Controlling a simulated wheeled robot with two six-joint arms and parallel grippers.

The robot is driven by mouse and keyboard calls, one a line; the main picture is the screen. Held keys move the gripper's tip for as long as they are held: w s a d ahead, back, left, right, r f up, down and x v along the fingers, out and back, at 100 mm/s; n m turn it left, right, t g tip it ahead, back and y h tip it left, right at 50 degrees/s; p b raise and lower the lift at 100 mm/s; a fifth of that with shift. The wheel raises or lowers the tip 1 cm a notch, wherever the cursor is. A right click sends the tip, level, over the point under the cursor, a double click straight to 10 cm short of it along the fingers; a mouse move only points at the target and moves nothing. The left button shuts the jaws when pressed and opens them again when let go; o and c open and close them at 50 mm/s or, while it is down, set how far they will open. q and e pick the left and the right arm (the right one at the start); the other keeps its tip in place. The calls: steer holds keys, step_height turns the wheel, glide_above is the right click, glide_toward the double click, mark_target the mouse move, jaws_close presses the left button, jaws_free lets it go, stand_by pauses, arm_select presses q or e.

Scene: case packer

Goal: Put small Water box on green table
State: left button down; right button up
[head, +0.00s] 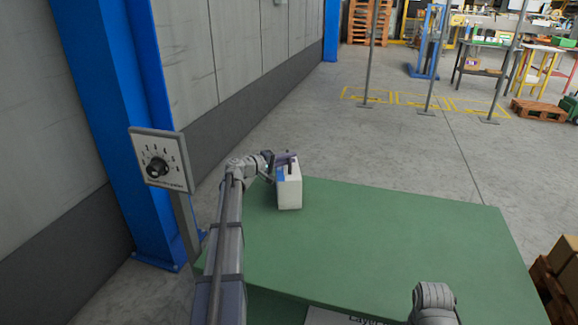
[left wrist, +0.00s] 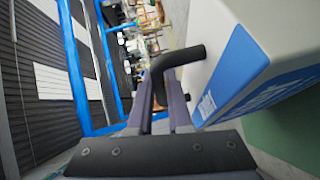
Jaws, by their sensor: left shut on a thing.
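The small Water box (head: 290,192) is white with a blue label and a dark handle. It is upright at the far left part of the green table (head: 390,235). I cannot tell whether its base touches the table top or is just above it. My left gripper (head: 284,160) is at the top of the box, shut on its handle. In the left wrist view, the box (left wrist: 225,35) fills the right side, with the black handle bent between my left gripper's fingers (left wrist: 165,95). A strip of green table (left wrist: 285,130) shows below the box.
A dial panel (head: 161,160) on a post stands at the table's left, beside a blue column (head: 105,100). Brown boxes (head: 565,265) on a pallet stand at the right. The rest of the table top is clear. Grey posts and workbenches are far behind.

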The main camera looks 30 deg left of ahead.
arm_select(q)
steer(key=shift+f, duration=0.15)
steer(key=c, duration=1.3)
jaws_free()
steer(key=o, duration=0.5)
steer(key=shift+c, duration=0.2)
steer(key=p+v, duration=0.1)
steer(key=v, duration=0.6)
steer(key=shift+s, duration=0.25)
steer(key=shift+a, duration=0.1)
